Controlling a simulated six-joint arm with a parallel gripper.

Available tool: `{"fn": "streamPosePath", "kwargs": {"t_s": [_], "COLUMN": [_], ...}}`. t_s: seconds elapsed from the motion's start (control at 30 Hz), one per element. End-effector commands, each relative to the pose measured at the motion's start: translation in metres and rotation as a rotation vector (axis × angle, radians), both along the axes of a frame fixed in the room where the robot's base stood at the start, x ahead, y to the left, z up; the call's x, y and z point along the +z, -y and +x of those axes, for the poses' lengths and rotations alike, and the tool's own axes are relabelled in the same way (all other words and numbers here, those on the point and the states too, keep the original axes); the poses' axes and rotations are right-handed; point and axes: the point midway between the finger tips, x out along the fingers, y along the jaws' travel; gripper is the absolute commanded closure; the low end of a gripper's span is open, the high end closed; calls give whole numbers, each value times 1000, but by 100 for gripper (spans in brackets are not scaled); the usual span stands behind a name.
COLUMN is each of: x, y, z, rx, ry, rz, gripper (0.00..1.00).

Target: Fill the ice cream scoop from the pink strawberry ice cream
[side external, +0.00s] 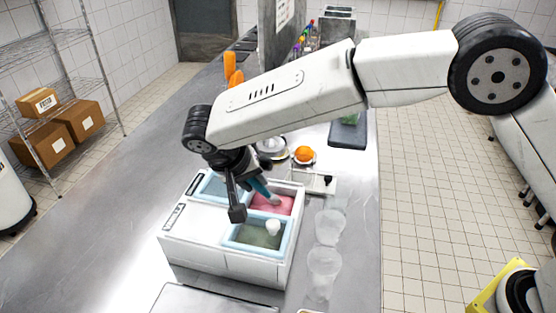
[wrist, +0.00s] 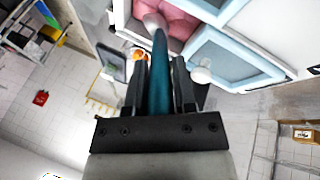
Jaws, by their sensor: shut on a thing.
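My gripper (wrist: 159,72) is shut on the teal handle of the ice cream scoop (wrist: 158,55). In the side view my gripper (side external: 247,178) is over the ice cream box, and the scoop (side external: 259,188) slants down to the right. The scoop's pale metal head is at the pink strawberry ice cream (side external: 285,206), which fills the back right compartment. The pink ice cream also shows at the top of the wrist view (wrist: 184,13). I cannot tell whether the head touches it or whether the bowl holds any.
The white box (side external: 215,245) has a green compartment (side external: 252,238) in front, with a white rounded thing (side external: 273,227) over it, and a blue-rimmed compartment (side external: 215,188) back left. An orange item (side external: 304,154) sits behind.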

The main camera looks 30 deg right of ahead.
Motion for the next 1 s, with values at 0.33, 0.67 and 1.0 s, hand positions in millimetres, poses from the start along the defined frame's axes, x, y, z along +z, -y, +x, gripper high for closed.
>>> {"fn": "streamPosePath", "kwargs": {"t_s": [0.33,0.67,1.0], "x": [-1,0,0], "y": [-5,-8,-11], "z": [-2,-3,-4], "rx": [0,-1,0], "ry": [-4,-4,-3], "rz": [2,1,1], "gripper": [100,100,100]}}
